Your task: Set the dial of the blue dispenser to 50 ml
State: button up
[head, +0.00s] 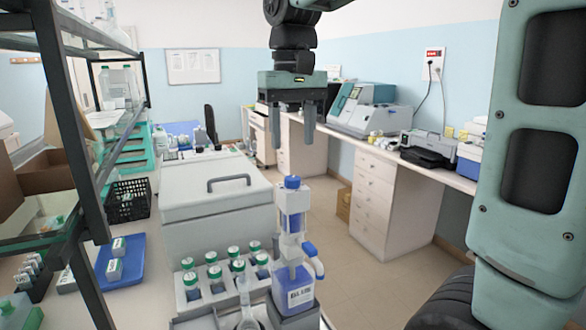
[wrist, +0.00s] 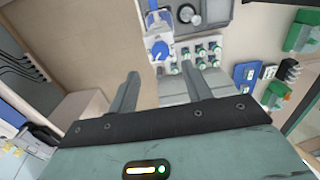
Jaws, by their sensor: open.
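The blue dispenser (head: 293,224) stands upright at the front of the head view. I cannot make out the dial's setting. My gripper (head: 292,143) hangs above the dispenser with fingers pointing down, open and empty, not touching it. Its two fingers also show spread apart in the wrist view (wrist: 160,72).
A rack of green-capped bottles (head: 219,292) stands just left of the dispenser. A white chest with a dark handle (head: 215,205) is behind. Dark-framed shelving (head: 75,140) rises at left, with a blue tray (head: 121,262). Open floor lies to the right.

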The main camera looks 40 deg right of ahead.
aim_at(293, 178)
notch_tip(293, 178, down, 8)
jog(key=shift+r+p, duration=0.2)
jog(key=shift+p, duration=0.15)
jog(key=c, duration=1)
